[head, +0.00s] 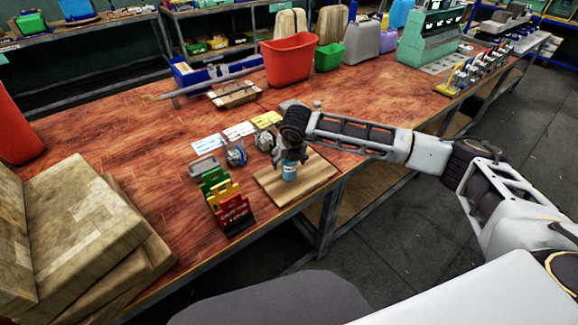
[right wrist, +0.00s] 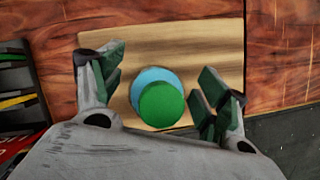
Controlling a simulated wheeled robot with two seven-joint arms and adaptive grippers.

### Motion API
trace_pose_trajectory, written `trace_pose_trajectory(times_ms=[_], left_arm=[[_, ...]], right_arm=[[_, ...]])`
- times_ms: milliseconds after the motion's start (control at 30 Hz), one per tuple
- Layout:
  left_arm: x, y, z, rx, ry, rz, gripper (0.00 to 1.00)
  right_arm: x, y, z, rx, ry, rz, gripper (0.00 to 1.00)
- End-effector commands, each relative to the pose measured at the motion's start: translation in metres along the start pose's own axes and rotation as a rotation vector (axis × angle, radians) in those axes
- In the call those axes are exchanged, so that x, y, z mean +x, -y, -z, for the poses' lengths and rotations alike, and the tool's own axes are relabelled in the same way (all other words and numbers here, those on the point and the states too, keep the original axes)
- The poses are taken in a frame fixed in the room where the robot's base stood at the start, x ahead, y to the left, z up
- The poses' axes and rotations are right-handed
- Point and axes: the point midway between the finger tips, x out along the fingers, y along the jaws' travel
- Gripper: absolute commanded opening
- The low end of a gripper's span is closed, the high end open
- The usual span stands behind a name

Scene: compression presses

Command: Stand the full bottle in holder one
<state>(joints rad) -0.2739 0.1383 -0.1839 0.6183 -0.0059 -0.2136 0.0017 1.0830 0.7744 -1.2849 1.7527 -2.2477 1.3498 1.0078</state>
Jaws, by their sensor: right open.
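A blue bottle (head: 289,172) stands on a wooden board (head: 318,180) near the table's front edge. In the right wrist view I see the bottle from above, with its round green cap (right wrist: 161,105) and a blue rim (right wrist: 150,78) behind it. My right gripper (head: 290,157) is over the bottle from above. Its fingers (right wrist: 160,92) are open, one on each side of the bottle, with visible gaps. Two small clear-and-blue items (head: 236,156) stand left of the board; I cannot tell whether either is holder one. My left gripper is not in view.
Blue, white and yellow cards (head: 240,130) lie behind the small items. A stepped coloured rack (head: 224,197) stands left of the board. Stacked boxes (head: 85,235) fill the table's left end. A red bin (head: 289,62) stands at the back.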

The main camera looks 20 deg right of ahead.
Motion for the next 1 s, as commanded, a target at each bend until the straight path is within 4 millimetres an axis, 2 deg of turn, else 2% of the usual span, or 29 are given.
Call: trace_pose_trajectory(times_ms=[67,200,600,1000], left_arm=[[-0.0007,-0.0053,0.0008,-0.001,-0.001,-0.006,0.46],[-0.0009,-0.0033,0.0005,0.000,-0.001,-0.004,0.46],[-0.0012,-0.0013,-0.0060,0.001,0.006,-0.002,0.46],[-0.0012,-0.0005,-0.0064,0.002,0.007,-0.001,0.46]], right_arm=[[0.0058,-0.0003,-0.0002,0.000,0.001,0.000,0.74],[0.0101,0.0002,-0.0003,-0.001,0.001,0.000,0.74],[0.0100,0.0002,-0.0001,-0.001,0.001,0.000,0.74],[0.0099,0.0003,-0.0001,-0.001,0.001,0.000,0.24]])
